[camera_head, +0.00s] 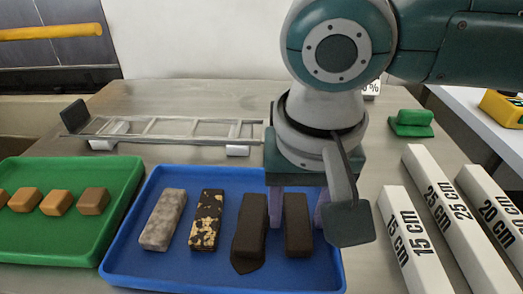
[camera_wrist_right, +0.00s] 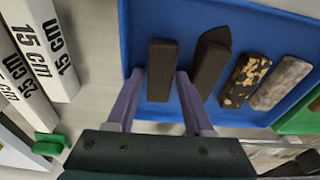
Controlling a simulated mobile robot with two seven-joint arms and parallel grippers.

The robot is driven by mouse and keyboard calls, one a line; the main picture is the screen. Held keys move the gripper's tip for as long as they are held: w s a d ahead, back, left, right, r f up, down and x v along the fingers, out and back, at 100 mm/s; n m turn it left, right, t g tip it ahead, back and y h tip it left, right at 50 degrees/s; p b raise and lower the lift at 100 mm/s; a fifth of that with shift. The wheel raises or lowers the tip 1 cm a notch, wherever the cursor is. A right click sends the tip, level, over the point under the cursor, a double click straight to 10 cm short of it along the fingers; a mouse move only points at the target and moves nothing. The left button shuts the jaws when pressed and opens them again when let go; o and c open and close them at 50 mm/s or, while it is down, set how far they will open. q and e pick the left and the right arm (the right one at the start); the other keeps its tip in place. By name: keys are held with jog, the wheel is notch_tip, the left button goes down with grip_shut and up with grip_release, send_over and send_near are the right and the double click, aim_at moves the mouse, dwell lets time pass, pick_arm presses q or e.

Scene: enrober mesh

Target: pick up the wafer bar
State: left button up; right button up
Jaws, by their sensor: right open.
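Several bars lie in the blue tray (camera_head: 120,262): a pale mottled bar (camera_head: 163,220), a dark bar with gold flakes (camera_head: 206,220), a dark brown bar with a pointed foot (camera_head: 249,222) and a plain dark brown bar (camera_head: 298,226). No label shows which one is the wafer bar. My right gripper (camera_head: 297,208) points down, open, over the plain dark bar. In the right wrist view, its fingers (camera_wrist_right: 159,78) stand either side of that bar's near end (camera_wrist_right: 161,60), with gaps visible; contact does not show. My left gripper is out of view.
A green tray (camera_head: 85,245) with small brown pieces stands left.

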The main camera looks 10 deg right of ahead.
jog(key=shift+f+p, duration=0.2)
jog(key=shift+p, duration=0.1)
jog(key=c, duration=0.8)
